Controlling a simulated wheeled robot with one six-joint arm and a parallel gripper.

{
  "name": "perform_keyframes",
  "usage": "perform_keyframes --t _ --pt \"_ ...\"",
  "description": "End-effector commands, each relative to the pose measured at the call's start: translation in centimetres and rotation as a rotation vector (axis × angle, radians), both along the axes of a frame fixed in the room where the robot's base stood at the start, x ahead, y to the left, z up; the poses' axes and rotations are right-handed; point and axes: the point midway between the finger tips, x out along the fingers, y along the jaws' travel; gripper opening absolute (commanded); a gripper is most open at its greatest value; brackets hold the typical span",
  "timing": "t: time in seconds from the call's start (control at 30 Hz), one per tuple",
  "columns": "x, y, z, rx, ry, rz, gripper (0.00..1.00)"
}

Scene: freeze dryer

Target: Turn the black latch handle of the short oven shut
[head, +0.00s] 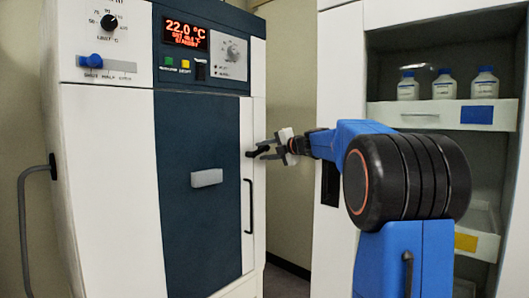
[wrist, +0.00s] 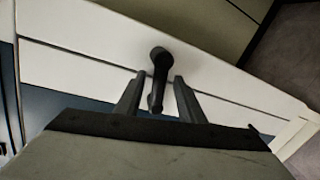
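The black latch handle (wrist: 158,62) shows in the wrist view on a white strip at the edge of the dark blue door. Its round pivot end is at the top and its lever points down toward my gripper. My gripper (wrist: 157,88) is open, with one finger on each side of the lever and a gap on both sides. In the head view my gripper (head: 264,149) reaches left to the door's right edge. The latch is hard to tell apart from the dark fingers there. The oven's dark blue door (head: 203,120) looks closed.
The door carries a grey pull (head: 207,178), and a black vertical bar (head: 248,206) sits below my gripper. A display panel (head: 186,34) is above. A grey rail (head: 24,230) stands at left. At right, a cabinet holds white bottles (head: 444,84) on a drawer (head: 440,114).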

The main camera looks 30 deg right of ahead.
Motion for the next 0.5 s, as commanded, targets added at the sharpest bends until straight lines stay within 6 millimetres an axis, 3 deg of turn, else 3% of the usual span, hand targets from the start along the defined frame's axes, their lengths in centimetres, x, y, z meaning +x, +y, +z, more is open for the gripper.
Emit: perform_keyframes --t 0.27,0.5 --pt "-1.8 -0.6 0.4 -0.001 -0.001 -0.002 0.36" --pt "-6.2 -2.0 1.3 -0.001 -0.001 -0.003 0.36"
